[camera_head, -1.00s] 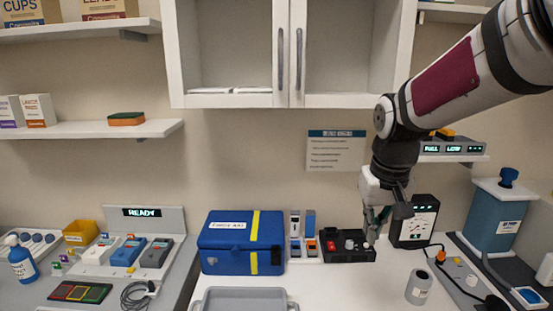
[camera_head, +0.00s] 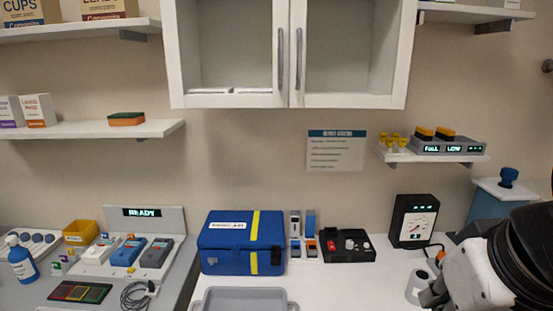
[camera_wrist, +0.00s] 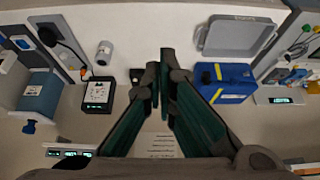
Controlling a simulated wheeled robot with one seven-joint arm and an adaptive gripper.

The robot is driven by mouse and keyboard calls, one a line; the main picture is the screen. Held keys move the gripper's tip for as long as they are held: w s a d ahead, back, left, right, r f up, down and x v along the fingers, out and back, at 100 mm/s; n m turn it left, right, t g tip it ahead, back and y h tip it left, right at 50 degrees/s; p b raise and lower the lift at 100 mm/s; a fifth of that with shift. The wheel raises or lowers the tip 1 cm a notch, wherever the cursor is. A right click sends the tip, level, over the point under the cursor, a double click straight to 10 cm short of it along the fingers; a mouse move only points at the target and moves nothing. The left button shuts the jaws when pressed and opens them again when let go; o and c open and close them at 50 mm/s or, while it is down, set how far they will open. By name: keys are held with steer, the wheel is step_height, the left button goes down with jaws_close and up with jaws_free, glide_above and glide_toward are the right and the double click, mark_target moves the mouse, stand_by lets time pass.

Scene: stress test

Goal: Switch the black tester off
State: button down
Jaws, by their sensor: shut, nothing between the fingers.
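A low black box (camera_head: 362,256) with a red switch (camera_head: 331,246) and several knobs lies on the white counter, right of the blue case. A black upright meter (camera_head: 414,220) with a white dial stands right of it; the meter also shows in the wrist view (camera_wrist: 97,93). I cannot tell which of the two is called the tester, nor the switch position. My gripper (camera_wrist: 161,78) is shut and empty, its green-sided fingers hiding most of the low box in the wrist view. In the head view my arm fills the lower right and the fingertips are unclear.
A blue case (camera_head: 228,258) and a grey tray (camera_head: 240,298) lie left of the low box. A grey cylinder (camera_wrist: 104,49) stands near my arm. A blue tank (camera_wrist: 40,93) and an orange-plugged cable are at the side. White cabinets (camera_head: 350,100) hang above.

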steer(key=w+f+t+b, duration=0.2)
steer(key=w+f, duration=0.3)
steer(key=w, duration=0.8)
steer(key=w+f+t+b, duration=0.2)
steer(key=w+f+t, duration=0.15)
steer(key=w, duration=1.05)
steer(key=w+f+t+b, duration=0.4)
steer(key=w+f, duration=0.9)
steer(key=f, duration=0.1)
steer(key=shift+w+d+f, duration=0.25)
steer(key=shift+w+f, duration=0.05)
steer(key=shift+f, duration=0.05)
